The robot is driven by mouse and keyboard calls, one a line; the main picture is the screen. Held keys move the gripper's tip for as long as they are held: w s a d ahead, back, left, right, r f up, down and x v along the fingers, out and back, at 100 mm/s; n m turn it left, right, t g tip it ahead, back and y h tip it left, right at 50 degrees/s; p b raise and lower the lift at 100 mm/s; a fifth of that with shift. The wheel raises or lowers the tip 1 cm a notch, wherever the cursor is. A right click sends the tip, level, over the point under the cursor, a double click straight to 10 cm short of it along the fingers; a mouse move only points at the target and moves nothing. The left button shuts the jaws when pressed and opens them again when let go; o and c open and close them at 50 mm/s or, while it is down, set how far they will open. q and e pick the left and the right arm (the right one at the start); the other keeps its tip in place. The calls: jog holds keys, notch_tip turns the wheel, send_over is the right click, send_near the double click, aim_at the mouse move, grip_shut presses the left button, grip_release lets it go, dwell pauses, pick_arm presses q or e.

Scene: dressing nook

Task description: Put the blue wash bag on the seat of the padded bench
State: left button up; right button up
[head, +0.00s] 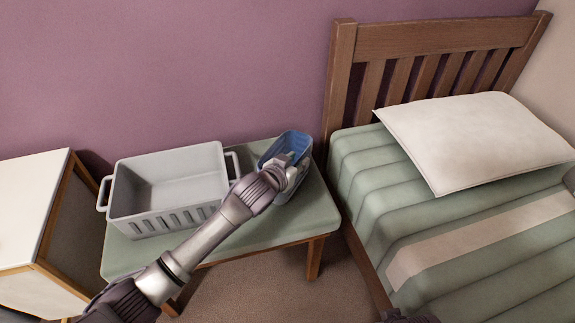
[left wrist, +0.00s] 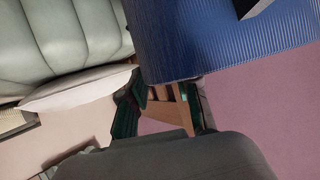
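The blue wash bag (head: 288,141) is at the right end of the padded bench, near the wall. The padded bench (head: 262,225) has a pale green seat and wooden legs. My left gripper (head: 292,163) is right at the bag and overlaps it in the head view. In the left wrist view the bag's ribbed blue side (left wrist: 225,45) is very close and fills the upper right. I cannot tell whether the fingers are closed on the bag, or whether its underside touches the seat. My right gripper is not clearly in view.
A grey handled basket (head: 165,220) takes up the left and middle of the bench seat. A white-topped cabinet (head: 32,195) stands to the left. A bed with a green quilt (head: 385,195), a white pillow (head: 475,140) and a wooden headboard (head: 430,40) is close on the right.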

pick_arm(q)
jog(key=p+v, duration=0.2)
jog(key=v, duration=0.9)
jog(key=shift+s, duration=0.2)
pick_arm(e)
notch_tip(320, 180, down, 10)
jog(key=s, duration=0.1)
jog(key=shift+s+f+g, duration=0.25)
jog(key=shift+g, duration=0.05)
pick_arm(q)
jog(key=shift+a+r, duration=0.1)
